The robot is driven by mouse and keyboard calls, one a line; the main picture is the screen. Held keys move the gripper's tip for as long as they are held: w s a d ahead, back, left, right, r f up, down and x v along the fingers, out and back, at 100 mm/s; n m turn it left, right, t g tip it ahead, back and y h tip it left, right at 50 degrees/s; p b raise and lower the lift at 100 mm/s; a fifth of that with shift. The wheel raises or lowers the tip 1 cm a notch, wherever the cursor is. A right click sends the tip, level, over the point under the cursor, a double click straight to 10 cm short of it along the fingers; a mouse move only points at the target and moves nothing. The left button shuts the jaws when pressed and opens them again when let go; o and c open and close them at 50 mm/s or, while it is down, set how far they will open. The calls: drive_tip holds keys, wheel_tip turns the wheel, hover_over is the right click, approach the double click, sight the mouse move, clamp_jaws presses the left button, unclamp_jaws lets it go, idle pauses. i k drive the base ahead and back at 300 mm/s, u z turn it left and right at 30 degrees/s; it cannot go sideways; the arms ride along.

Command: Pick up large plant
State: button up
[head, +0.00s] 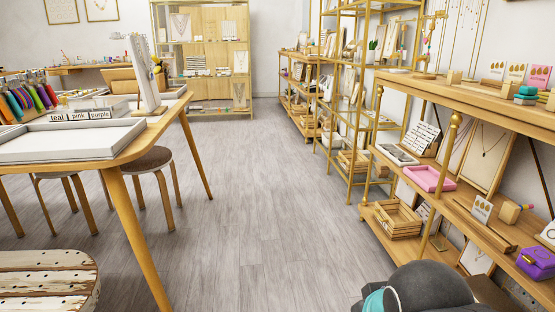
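I can make out no large plant in the head view. A small green plant in a pale pot (372,48) stands on the gold-framed shelf unit along the right wall, some way ahead. It looks small at this distance, and I cannot tell whether it is the task's plant. A dark rounded part of my arm with a teal cap shows at the bottom right. My gripper is not in view.
A wooden table (160,127) with a white tray (70,140) stands at the left, with a stool (148,160) under it. A slatted wooden seat (45,280) is at the lower left. Wooden shelves (410,80) line the right. The grey floor (245,200) between is clear.

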sight(370, 54)
drive_tip(key=u, duration=0.2)
drive_tip(key=i, duration=1.85)
drive_tip(key=z, duration=0.25)
drive_tip(key=i, duration=1.9)
drive_tip(key=z, duration=0.3)
